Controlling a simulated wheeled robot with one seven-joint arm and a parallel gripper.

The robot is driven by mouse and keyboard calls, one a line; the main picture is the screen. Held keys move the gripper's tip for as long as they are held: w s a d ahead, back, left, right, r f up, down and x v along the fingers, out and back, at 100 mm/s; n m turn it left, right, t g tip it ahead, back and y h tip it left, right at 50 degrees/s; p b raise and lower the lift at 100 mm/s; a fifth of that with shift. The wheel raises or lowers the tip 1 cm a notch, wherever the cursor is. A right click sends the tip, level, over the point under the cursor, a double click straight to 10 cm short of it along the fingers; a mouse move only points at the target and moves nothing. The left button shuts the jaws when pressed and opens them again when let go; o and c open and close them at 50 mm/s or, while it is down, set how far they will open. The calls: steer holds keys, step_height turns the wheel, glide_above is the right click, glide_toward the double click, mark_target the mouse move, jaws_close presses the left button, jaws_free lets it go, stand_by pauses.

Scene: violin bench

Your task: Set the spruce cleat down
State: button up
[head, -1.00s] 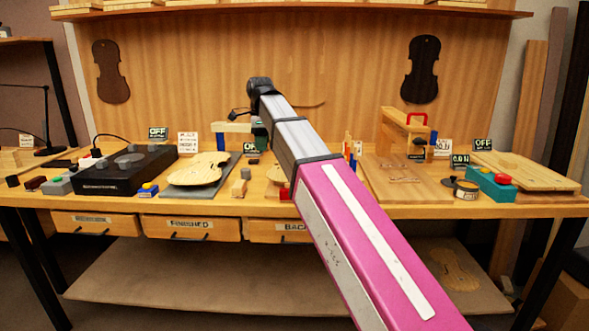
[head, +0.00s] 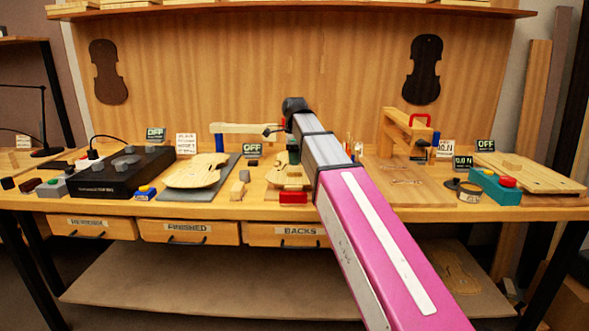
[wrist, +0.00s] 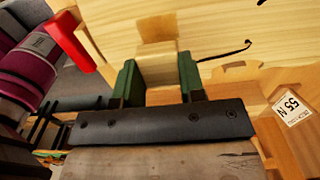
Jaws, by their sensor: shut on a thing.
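The spruce cleat (wrist: 158,67) is a small pale wood block between the two green fingers of my gripper (wrist: 158,85) in the wrist view. The gripper is shut on it. A pale wooden plate lies beyond the cleat in that view (wrist: 215,30), with a darker square patch beside the cleat. I cannot tell whether the cleat touches the plate. In the head view my gripper (head: 293,152) is over the pale plate (head: 287,174) at the middle of the bench. The cleat cannot be made out there.
A red block (head: 293,197) stands at the plate's front edge. Small wood blocks (head: 238,189) lie to its left. A violin plate (head: 196,170) lies on a grey mat further left. A black control box (head: 122,172) and a teal button box (head: 494,185) flank the bench.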

mark_target(295, 175)
steer(key=shift+f, duration=2)
steer(key=shift+f, duration=0.15)
steer(key=o, duration=0.9)
step_height(295, 175, up, 12)
steer(key=shift+r, duration=0.15)
